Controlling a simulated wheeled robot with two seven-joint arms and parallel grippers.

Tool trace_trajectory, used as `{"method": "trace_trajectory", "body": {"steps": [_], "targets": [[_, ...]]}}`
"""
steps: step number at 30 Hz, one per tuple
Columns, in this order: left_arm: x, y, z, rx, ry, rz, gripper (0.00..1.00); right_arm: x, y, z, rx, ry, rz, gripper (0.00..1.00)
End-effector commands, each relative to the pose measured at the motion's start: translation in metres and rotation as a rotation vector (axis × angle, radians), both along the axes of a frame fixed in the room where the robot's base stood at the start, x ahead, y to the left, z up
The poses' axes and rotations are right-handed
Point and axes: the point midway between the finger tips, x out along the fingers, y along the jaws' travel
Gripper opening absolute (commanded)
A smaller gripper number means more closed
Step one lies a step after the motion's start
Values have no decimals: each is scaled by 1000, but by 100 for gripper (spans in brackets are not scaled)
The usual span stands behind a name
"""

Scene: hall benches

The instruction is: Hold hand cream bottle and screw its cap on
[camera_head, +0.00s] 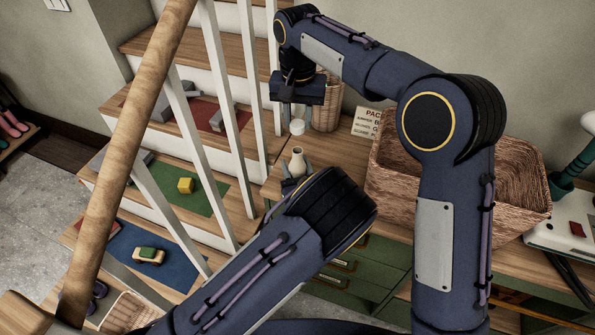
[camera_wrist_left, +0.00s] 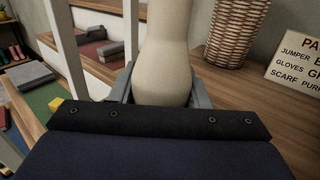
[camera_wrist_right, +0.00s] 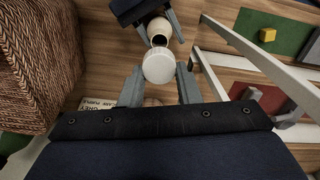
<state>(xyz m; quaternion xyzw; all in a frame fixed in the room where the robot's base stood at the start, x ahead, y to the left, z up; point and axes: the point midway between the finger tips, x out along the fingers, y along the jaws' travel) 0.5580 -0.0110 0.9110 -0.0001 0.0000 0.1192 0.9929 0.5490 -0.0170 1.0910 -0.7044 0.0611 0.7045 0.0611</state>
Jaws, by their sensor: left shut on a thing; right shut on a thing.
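The cream-coloured hand cream bottle (camera_head: 297,163) is upright in my left gripper (camera_head: 296,181), above the wooden bench top. The left wrist view shows the fingers on both sides of the bottle's lower body (camera_wrist_left: 166,65); its top is out of that frame. My right gripper (camera_head: 297,112) points down above it, shut on the white round cap (camera_head: 297,127). In the right wrist view the cap (camera_wrist_right: 158,66) sits between the fingertips, and the bottle's dark open mouth (camera_wrist_right: 159,40) shows beside it. Cap and bottle are apart, with a gap between them in the head view.
A large wicker basket (camera_head: 393,187) stands on the bench to the right. A small wicker holder (camera_head: 327,112) and a lettered sign (camera_head: 366,123) stand behind. A white stair railing (camera_head: 222,115) runs close on the left.

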Motion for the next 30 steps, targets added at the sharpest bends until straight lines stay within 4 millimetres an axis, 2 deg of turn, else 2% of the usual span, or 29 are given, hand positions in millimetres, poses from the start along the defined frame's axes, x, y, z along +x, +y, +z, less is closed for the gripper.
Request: {"method": "trace_trajectory", "body": {"steps": [1, 3, 4, 7, 15, 17, 30], "targets": [[0, 0, 0, 0, 0, 0, 12, 0, 0, 0, 0, 0, 0, 9], [0, 0, 0, 0, 0, 0, 3, 0, 0, 0, 0, 0, 0, 9], [0, 0, 0, 0, 0, 0, 1, 0, 0, 0, 0, 0, 0, 9], [0, 0, 0, 0, 0, 0, 1, 0, 0, -6, -2, 2, 0, 9], [0, 0, 0, 0, 0, 0, 1, -1, 0, -44, -2, 2, 0, 9], [0, 0, 0, -1, 0, 0, 1, 0, 0, -48, -1, 2, 0, 9], [0, 0, 0, 0, -1, 0, 1, 0, 0, -50, 0, 0, 0, 9]]}}
